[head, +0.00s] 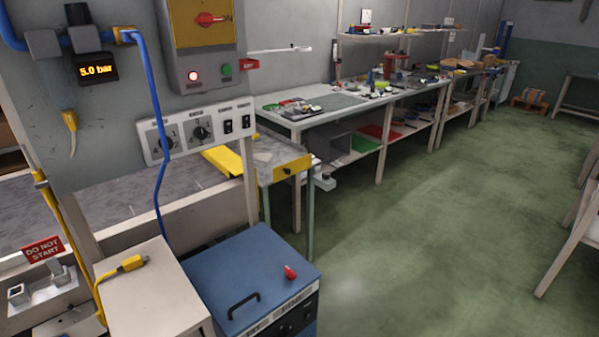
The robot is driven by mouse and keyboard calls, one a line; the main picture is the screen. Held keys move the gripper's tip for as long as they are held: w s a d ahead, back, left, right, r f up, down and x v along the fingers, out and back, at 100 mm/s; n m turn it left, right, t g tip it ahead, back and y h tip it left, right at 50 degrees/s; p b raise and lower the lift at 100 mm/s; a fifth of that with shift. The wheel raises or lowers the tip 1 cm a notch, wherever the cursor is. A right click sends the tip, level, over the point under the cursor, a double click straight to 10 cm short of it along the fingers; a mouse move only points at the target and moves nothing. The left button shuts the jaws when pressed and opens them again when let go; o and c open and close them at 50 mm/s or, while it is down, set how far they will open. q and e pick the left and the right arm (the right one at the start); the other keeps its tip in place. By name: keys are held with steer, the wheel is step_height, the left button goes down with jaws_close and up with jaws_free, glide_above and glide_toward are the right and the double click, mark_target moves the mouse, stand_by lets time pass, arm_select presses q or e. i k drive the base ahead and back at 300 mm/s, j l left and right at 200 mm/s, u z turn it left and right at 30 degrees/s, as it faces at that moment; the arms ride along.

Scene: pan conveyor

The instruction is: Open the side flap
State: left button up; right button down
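I cannot tell for sure which part is the side flap. A yellow end piece (291,168) with a small dark fitting sits at the far end of the grey machine bed (120,205). A pale side panel (208,212) runs along the near side of the bed. A yellow block (222,160) lies on the bed behind the switch panel. Neither of my grippers is in view.
A blue cabinet (235,268) with a black handle and a red object (290,272) on top stands in front. A switch panel (200,130), control box (203,45) and blue hose (158,120) are above. Workbenches (340,105) line the wall. Green floor (430,230) is free at right.

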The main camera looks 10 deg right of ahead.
mark_target(285, 170)
steer(key=i+l, duration=0.1)
steer(key=l, duration=0.4)
steer(key=l+u, duration=0.1)
steer(key=l, duration=0.4)
steer(key=i+l, duration=0.15)
steer(key=l, duration=0.25)
steer(key=i+l+u, duration=0.1)
steer(key=l, duration=0.3)
steer(key=i+l, duration=0.1)
steer(key=l, duration=0.3)
steer(key=i+l, duration=0.15)
steer(key=l, duration=0.25)
steer(key=i+l+u, duration=0.1)
steer(key=l, duration=0.25)
